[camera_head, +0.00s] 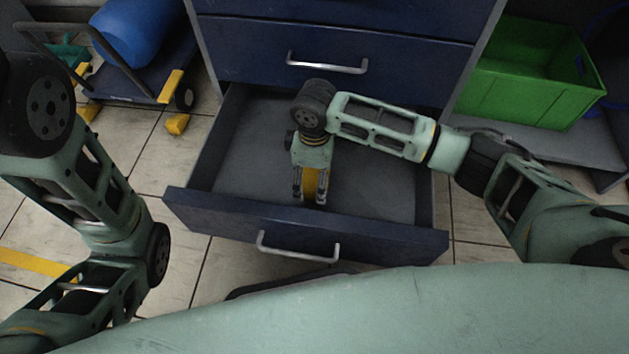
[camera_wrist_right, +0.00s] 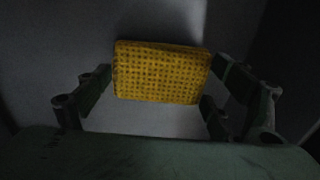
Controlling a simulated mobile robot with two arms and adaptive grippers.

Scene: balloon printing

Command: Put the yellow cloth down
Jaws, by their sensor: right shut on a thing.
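The yellow cloth (camera_head: 310,181) is a small folded block with a dotted weave, between the fingers of my right gripper (camera_head: 310,198). The gripper points down inside the open bottom drawer (camera_head: 225,165), near its front panel. In the right wrist view the cloth (camera_wrist_right: 161,73) lies between the two fingers of the right gripper (camera_wrist_right: 160,88), which is shut on it. The grey drawer floor is behind it. I cannot tell whether the cloth touches the floor. My left arm is at the left edge of the head view; its gripper is out of view.
The blue cabinet (camera_head: 400,48) has shut drawers above the open one. A green crate (camera_head: 525,75) stands on a shelf at the right. A trolley (camera_head: 140,78) with a blue barrel (camera_head: 140,30) stands at the upper left. The rest of the drawer looks empty.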

